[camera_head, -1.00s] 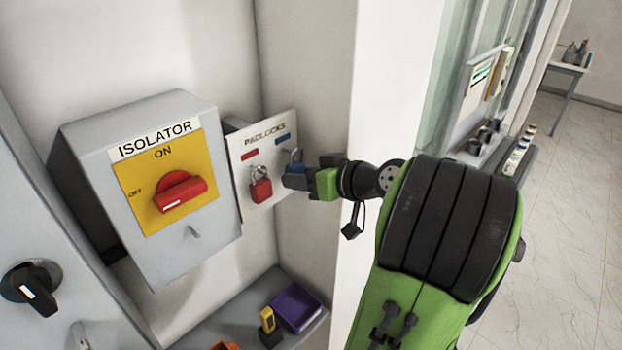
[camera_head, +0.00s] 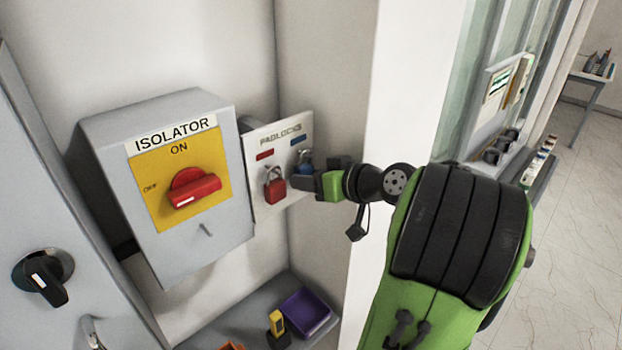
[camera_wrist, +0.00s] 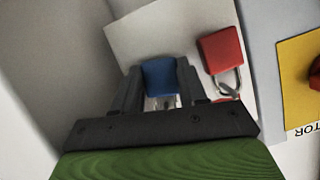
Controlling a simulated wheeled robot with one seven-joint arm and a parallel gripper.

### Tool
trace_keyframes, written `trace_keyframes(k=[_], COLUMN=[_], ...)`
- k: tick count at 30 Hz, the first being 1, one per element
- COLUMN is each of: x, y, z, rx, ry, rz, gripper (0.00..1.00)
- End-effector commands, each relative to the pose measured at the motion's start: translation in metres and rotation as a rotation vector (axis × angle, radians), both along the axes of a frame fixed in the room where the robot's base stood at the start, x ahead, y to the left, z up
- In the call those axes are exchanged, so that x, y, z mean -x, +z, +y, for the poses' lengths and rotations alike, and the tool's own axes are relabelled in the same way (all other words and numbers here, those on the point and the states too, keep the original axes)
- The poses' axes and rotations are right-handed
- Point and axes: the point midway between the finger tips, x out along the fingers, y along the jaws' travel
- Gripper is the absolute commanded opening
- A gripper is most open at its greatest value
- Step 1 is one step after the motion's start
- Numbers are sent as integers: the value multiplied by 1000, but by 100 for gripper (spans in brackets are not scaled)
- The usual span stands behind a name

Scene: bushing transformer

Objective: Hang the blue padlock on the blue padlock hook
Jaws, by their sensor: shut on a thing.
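The blue padlock (camera_head: 304,168) is at the right side of the white padlock board (camera_head: 262,205), below its blue label (camera_head: 298,140). My gripper (camera_head: 302,181) is shut on the padlock's body from the right. In the wrist view the blue body (camera_wrist: 160,77) sits between the two dark fingers, with part of its metal shackle showing below it. The blue padlock hook itself is hidden, and I cannot tell whether the shackle is around it.
A red padlock (camera_head: 275,188) hangs on the board just left of the blue one. The grey isolator box (camera_head: 215,240) with its red knob (camera_head: 192,187) stands further left. A wall edge is right of the board.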

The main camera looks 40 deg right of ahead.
Motion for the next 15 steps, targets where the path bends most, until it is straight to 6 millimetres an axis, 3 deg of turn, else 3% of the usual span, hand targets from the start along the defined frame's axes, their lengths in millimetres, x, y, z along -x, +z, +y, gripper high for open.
trace_keyframes(k=[1, 7, 15], x=[0, 0, 1], y=[0, 0, 0], z=[0, 0, 0], rx=[0, 0, 0], ry=[0, 0, -1], rz=[-1, 0, 0], gripper=[43, 72, 72])
